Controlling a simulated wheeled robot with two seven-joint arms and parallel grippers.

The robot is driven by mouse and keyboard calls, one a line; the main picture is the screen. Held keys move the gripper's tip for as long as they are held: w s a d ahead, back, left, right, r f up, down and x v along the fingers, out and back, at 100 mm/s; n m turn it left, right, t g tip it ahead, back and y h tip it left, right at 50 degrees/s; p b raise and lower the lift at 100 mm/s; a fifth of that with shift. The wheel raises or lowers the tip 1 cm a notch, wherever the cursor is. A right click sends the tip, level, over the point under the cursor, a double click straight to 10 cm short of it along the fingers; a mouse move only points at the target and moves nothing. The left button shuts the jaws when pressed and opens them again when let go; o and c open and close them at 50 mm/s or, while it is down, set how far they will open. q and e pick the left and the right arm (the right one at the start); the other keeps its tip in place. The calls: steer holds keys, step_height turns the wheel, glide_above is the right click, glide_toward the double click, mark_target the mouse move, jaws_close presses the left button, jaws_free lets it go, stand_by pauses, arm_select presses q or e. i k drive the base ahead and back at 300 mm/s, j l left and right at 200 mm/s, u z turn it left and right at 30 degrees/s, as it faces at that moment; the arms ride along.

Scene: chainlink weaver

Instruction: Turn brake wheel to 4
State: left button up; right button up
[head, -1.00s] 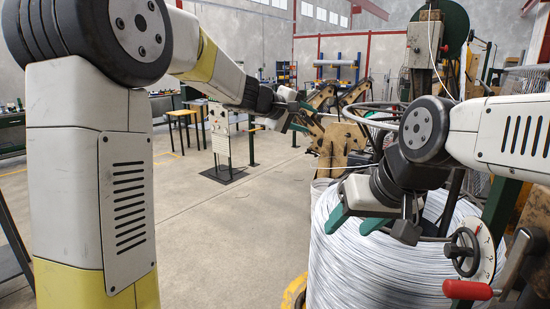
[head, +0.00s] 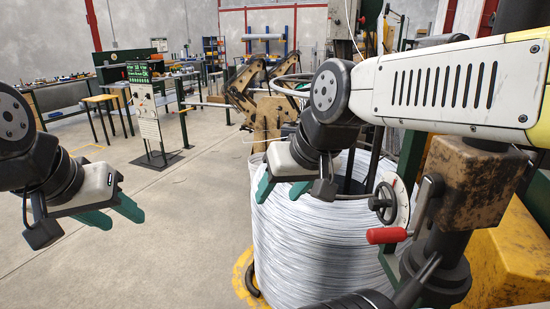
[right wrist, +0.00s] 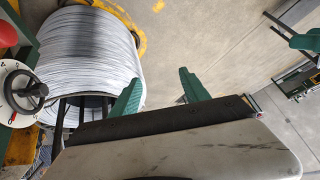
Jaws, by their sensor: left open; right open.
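The brake wheel (head: 383,203) is a small black handwheel in front of a white round dial (head: 402,196), right of the wire coil in the head view. The wheel also shows at the left edge of the right wrist view (right wrist: 30,92). The dial's marks are too small to read. My right gripper (head: 282,190) is open and empty, left of the wheel and apart from it, in front of the coil. Its green fingers also show in the right wrist view (right wrist: 158,82). My left gripper (head: 112,215) is open and empty at the far left, over bare floor.
A large coil of pale wire (head: 310,245) stands left of the wheel. The floor at left is clear.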

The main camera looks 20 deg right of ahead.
mark_target(375, 205)
steer(key=z, duration=1.6)
steer(key=k+j+u, duration=0.35)
steer(key=j+u, duration=0.15)
steer(key=k+j+u, duration=0.25)
steer(key=j, duration=0.15)
steer(key=i, duration=0.1)
